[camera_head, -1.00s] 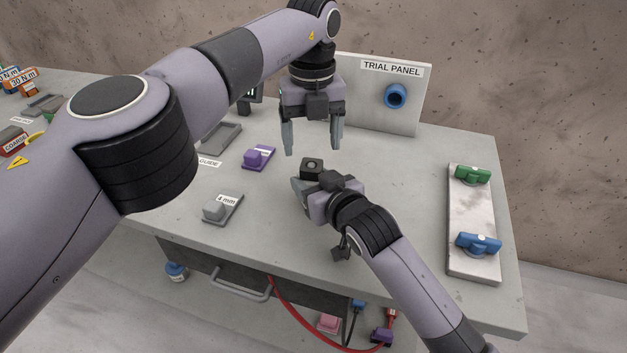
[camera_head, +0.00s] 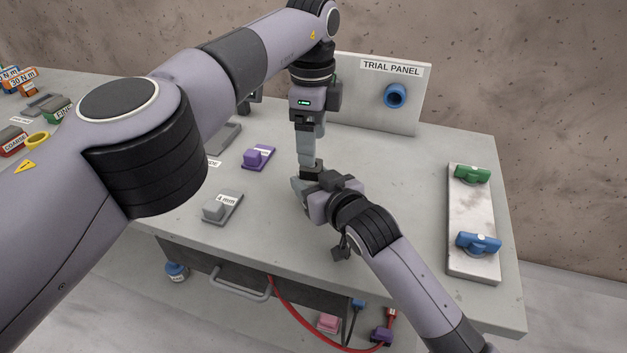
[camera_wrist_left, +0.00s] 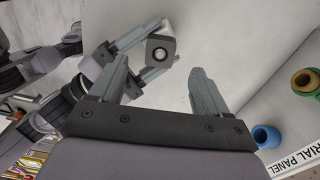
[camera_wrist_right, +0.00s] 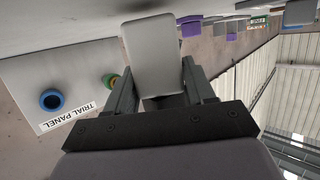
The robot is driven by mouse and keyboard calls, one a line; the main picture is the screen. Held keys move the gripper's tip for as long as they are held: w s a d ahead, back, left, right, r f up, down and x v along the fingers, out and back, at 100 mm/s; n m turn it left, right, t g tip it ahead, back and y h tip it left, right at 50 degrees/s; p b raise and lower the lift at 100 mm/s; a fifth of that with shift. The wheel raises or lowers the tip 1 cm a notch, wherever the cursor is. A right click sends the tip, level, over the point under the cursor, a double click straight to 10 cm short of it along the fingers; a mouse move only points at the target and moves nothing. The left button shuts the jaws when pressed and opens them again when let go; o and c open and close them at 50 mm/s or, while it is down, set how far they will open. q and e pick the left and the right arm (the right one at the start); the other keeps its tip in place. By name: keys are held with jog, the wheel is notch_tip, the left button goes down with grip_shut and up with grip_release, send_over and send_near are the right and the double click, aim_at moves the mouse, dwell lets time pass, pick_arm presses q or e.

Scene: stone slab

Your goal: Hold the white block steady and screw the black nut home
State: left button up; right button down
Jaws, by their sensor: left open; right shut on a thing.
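My right gripper (camera_head: 308,188) is shut on the white block (camera_wrist_right: 154,48), which shows between its fingers in the right wrist view as a pale, rounded slab. In the head view the block is mostly hidden. The black nut (camera_head: 311,166) sits above the right fingers. In the left wrist view the nut (camera_wrist_left: 160,50) is a dark square with a pale round centre. My left gripper (camera_head: 307,170) points down over the nut with its fingers edge-on.
The trial panel (camera_head: 412,106) with a blue socket (camera_head: 395,96) stands behind. A purple block (camera_head: 257,157) and the 4 mm piece (camera_head: 222,208) lie to the left. A pale plate (camera_head: 472,213) with green and blue handles lies right. The tabletop between is clear.

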aim_at(311, 169)
dwell(0.6)
pick_arm(q)
jog(key=shift+f, duration=0.15)
jog(key=shift+n, duration=0.3)
jog(key=shift+a+f, duration=0.1)
jog(key=shift+f, duration=2.2)
grip_shut()
